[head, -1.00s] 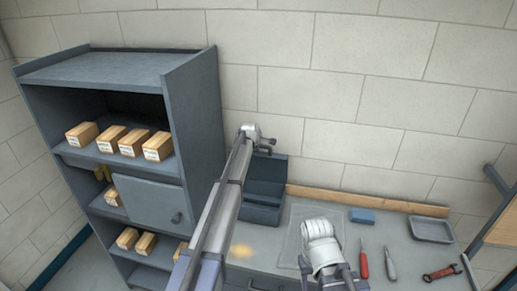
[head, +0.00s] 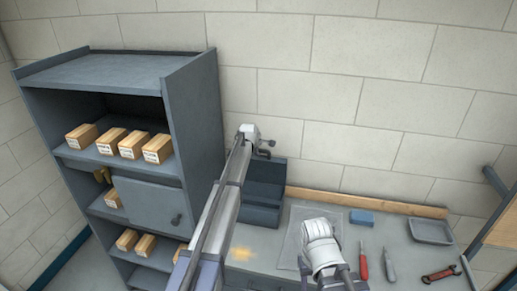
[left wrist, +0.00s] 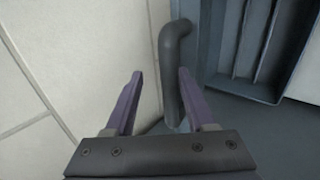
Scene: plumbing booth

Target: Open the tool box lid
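The dark blue-grey tool box (head: 260,213) stands on the bench against the wall, beside the shelf unit. Its lid (head: 270,172) looks raised, upright near the wall; my left arm hides part of the box. In the left wrist view, compartments (left wrist: 262,45) show at the upper right. A dark curved handle (left wrist: 176,60) is close to the fingers. My left gripper (head: 265,145) is at the top of the lid. Its purple fingers (left wrist: 159,73) are apart, and I see no grip on the handle. My right arm's white wrist is over the bench; its fingers cannot be made out.
A grey shelf unit (head: 205,120) with several small boxes stands left of the tool box. On the bench lie a blue block (head: 362,217), a grey tray (head: 431,231), a red screwdriver (head: 363,264), a grey-handled tool (head: 390,264) and a red wrench (head: 441,273).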

